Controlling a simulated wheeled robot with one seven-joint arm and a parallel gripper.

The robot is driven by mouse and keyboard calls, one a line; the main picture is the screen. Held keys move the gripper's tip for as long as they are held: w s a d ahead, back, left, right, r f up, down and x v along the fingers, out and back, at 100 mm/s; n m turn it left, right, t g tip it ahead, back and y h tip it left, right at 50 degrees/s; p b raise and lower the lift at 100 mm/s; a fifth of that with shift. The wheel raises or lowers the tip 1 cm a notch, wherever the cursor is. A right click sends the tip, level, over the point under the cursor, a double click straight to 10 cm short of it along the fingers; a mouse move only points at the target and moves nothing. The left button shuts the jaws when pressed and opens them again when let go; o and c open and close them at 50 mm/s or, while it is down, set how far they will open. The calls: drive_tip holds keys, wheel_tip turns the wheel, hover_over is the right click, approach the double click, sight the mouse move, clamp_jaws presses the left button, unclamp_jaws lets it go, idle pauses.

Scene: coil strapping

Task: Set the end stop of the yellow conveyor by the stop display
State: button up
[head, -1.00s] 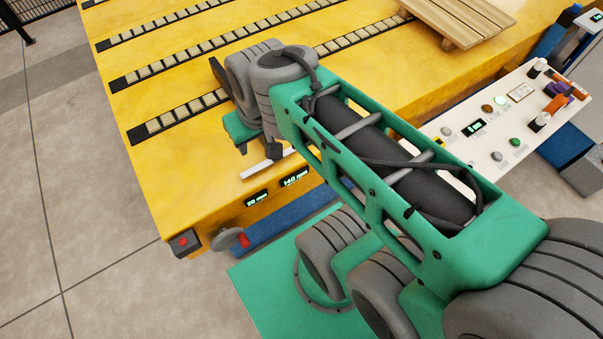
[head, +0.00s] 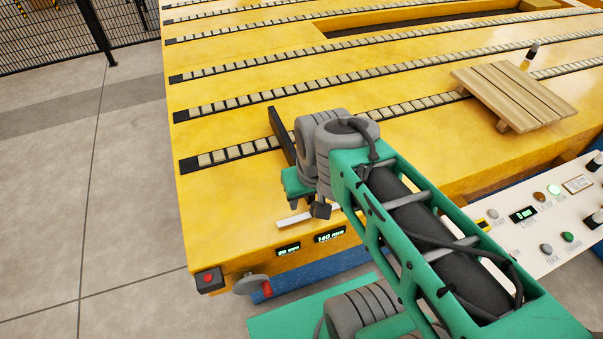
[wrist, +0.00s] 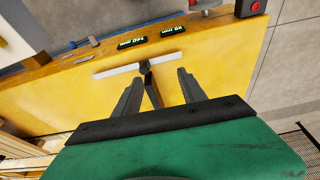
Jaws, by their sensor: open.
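The yellow conveyor (head: 230,215) fills the middle of the head view. On its front face are two small stop displays: the right one (head: 329,235) seems to read 140 mm, the left one (head: 288,249) a smaller two-digit value. They also show upside down in the wrist view (wrist: 132,43). A pale bar (wrist: 128,70) with a dark upright handle (wrist: 147,78) lies on the conveyor top behind them, apparently the end stop. My gripper (wrist: 158,75) is open, one finger each side of the handle, with gaps visible. In the head view my wrist hides most of this.
A grey handwheel (head: 250,284) with a red knob and a red-button box (head: 208,279) are on the conveyor's near left corner. A control panel (head: 545,215) with buttons stands at right. A wooden pallet (head: 515,95) lies on the roller strips. Floor at left is clear.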

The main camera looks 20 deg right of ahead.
drive_tip(key=w+d+f+g, duration=0.1)
drive_tip(key=f, duration=0.2)
drive_tip(key=w+d+f+g, duration=0.1)
drive_tip(key=d+f, duration=0.1)
drive_tip(key=f, duration=0.2)
drive_tip(key=w+d+f+g, duration=0.1)
drive_tip(key=d+f, duration=0.1)
drive_tip(key=f, duration=0.1)
drive_tip(key=shift+w+f+g, duration=0.2)
drive_tip(key=shift+w+g, duration=0.2)
drive_tip(key=w, duration=0.1)
drive_tip(key=w+r+n, duration=0.2)
drive_tip(key=shift+w+d+t, duration=0.1)
drive_tip(key=shift+d+t, duration=0.2)
drive_tip(key=shift+t, duration=0.1)
drive_tip(key=shift+w+r+n, duration=0.15)
drive_tip(key=shift+r+n, duration=0.05)
drive_tip(key=shift+n, duration=1.1)
drive_tip(key=shift+f, duration=0.1)
wheel_tip(320, 180, down, 8)
drive_tip(key=shift+r, duration=0.2)
